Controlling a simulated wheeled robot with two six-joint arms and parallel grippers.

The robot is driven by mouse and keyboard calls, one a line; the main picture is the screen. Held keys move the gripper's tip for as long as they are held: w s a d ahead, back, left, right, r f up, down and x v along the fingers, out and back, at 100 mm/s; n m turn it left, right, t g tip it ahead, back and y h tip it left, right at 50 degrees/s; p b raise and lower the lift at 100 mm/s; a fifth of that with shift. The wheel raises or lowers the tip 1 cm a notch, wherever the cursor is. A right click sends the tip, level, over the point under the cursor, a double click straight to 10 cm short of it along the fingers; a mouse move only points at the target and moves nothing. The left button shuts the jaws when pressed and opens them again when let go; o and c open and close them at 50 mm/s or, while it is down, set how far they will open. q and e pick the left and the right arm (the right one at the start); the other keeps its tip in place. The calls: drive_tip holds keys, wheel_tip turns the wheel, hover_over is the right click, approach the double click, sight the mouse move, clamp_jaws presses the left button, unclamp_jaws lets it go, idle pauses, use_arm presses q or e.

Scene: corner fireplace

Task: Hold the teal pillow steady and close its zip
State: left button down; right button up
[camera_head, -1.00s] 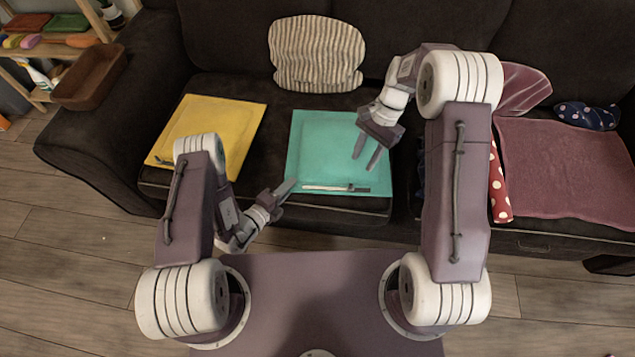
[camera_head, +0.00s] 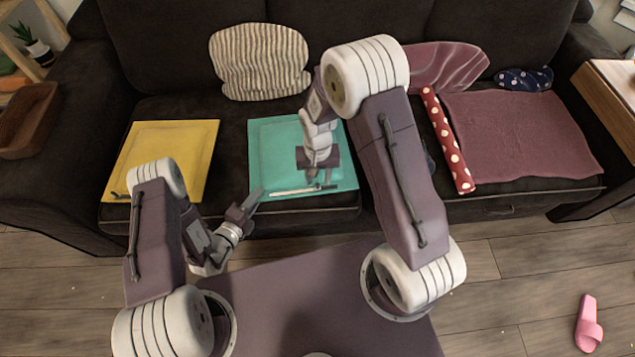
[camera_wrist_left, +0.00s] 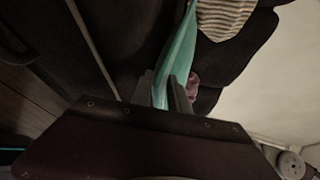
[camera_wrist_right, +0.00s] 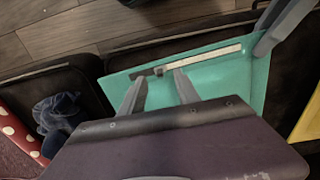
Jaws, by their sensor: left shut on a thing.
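The teal pillow (camera_head: 275,150) lies flat on the sofa seat. A pale zip strip (camera_head: 290,191) runs along its front edge; it also shows in the right wrist view (camera_wrist_right: 205,57), with a dark slider (camera_wrist_right: 159,71) near one end. My left gripper (camera_head: 254,200) is shut on the pillow's front left corner; the teal cloth (camera_wrist_left: 172,75) shows between its fingers in the left wrist view. My right gripper (camera_head: 319,181) is open above the right end of the zip. In the right wrist view its fingers (camera_wrist_right: 162,88) point at the slider, with nothing clearly held.
A yellow pillow (camera_head: 170,150) lies to the left and a striped cushion (camera_head: 260,62) leans behind. To the right are a red dotted roll (camera_head: 447,140), a mauve cloth (camera_head: 520,135) and a dark blue cloth (camera_head: 524,79). A pink slipper (camera_head: 588,325) lies on the floor.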

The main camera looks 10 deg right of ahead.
sight(318, 184)
drive_tip(key=shift+f, duration=1.95)
clamp_jaws()
